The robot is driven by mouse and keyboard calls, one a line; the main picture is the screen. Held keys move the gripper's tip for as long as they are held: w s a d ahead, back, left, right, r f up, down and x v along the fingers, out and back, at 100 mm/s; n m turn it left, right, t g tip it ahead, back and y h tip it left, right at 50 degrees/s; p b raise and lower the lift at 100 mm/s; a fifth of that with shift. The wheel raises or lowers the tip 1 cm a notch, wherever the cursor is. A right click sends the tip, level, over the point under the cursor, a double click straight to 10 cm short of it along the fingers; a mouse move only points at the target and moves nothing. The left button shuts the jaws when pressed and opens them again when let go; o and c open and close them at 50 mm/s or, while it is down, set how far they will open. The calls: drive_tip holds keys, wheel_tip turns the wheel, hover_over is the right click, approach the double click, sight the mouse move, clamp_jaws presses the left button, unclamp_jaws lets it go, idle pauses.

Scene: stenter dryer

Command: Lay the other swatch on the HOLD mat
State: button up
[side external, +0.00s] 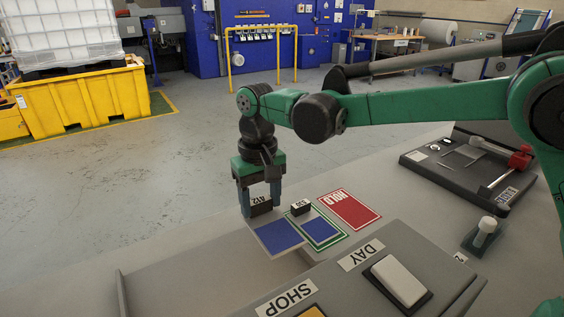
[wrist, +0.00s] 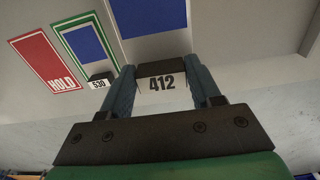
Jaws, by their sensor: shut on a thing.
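My gripper (side external: 259,209) is shut on the dark block marked 412 (side external: 261,204), at the end of a pale swatch card with a blue patch (side external: 279,238). In the wrist view the 412 block (wrist: 161,82) sits between my fingertips, with its blue patch (wrist: 150,14) beyond. I cannot tell whether this swatch is lifted. A second blue swatch (side external: 321,230), with a dark block marked 530 (side external: 300,208), lies on the green-bordered mat (side external: 343,238). The red HOLD mat (side external: 352,208) lies beside the green one, bare; it also shows in the wrist view (wrist: 42,58).
A grey panel with DAY and SHOP labels and a pale block (side external: 400,280) stands at the front. A dark tray with a red-handled device (side external: 480,165) and a white knob on a base (side external: 484,234) are at the right.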

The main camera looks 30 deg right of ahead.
wheel_tip(320, 180, up, 10)
hover_over(338, 200)
wheel_tip(338, 200, down, 13)
drive_tip(key=shift+w, duration=0.1)
drive_tip(key=shift+f, duration=0.1)
drive_tip(key=shift+f, duration=3.3)
